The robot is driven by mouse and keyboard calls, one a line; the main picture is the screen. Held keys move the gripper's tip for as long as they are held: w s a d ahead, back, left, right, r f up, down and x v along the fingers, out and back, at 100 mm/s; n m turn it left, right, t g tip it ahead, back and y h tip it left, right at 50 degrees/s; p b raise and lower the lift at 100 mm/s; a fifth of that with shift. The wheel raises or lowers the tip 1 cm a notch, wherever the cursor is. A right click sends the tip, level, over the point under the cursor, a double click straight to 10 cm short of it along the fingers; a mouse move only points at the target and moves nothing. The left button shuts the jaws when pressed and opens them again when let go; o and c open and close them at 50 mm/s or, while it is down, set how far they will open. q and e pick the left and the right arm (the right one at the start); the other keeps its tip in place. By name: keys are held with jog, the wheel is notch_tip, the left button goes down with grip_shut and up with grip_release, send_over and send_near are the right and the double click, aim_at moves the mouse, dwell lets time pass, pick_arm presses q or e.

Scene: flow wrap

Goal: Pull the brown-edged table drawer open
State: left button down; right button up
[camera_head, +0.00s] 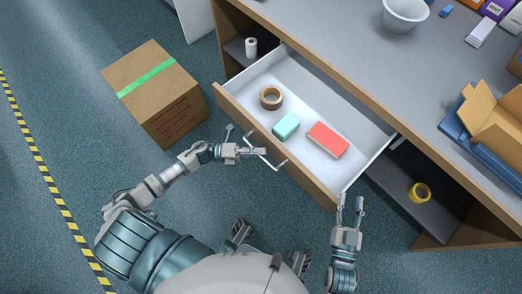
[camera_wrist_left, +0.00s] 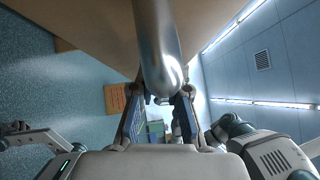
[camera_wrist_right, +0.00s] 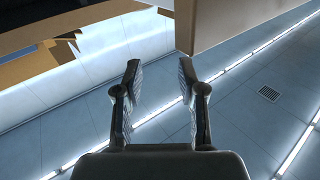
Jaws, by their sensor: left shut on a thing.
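The brown-edged drawer (camera_head: 328,97) is pulled out from the table, with its white inside showing. It holds a roll of brown tape (camera_head: 271,98), a mint-green block (camera_head: 286,126) and a red block (camera_head: 328,140). My left gripper (camera_head: 259,151) is at the drawer's front and shut on its metal bar handle (camera_head: 275,164). In the left wrist view the handle (camera_wrist_left: 160,55) runs between the fingers (camera_wrist_left: 160,105). My right gripper (camera_head: 350,205) is open and empty near the drawer's right front corner; its spread fingers show in the right wrist view (camera_wrist_right: 160,85).
A cardboard box (camera_head: 156,92) with green tape stands on the floor at the left. The grey tabletop (camera_head: 350,40) carries a white bowl (camera_head: 405,14) and an open carton (camera_head: 495,125). Yellow tape (camera_head: 419,193) lies on the lower right shelf.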

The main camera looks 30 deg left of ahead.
pick_arm(q)
jog(key=shift+s+a+f, duration=0.15)
jog(key=shift+s+a, duration=0.05)
jog(key=shift+a, duration=0.2)
pick_arm(e)
jog(key=shift+s+f, duration=0.15)
jog(key=shift+s, duration=0.1)
pick_arm(q)
jog(key=c, duration=1.3)
grip_release()
jog(key=shift+c, duration=0.2)
jog(key=shift+o, duration=1)
jog(key=shift+a, duration=0.2)
jog(key=v, duration=1.2)
jog(key=shift+f, duration=0.2)
pick_arm(e)
jog(key=shift+a, duration=0.25)
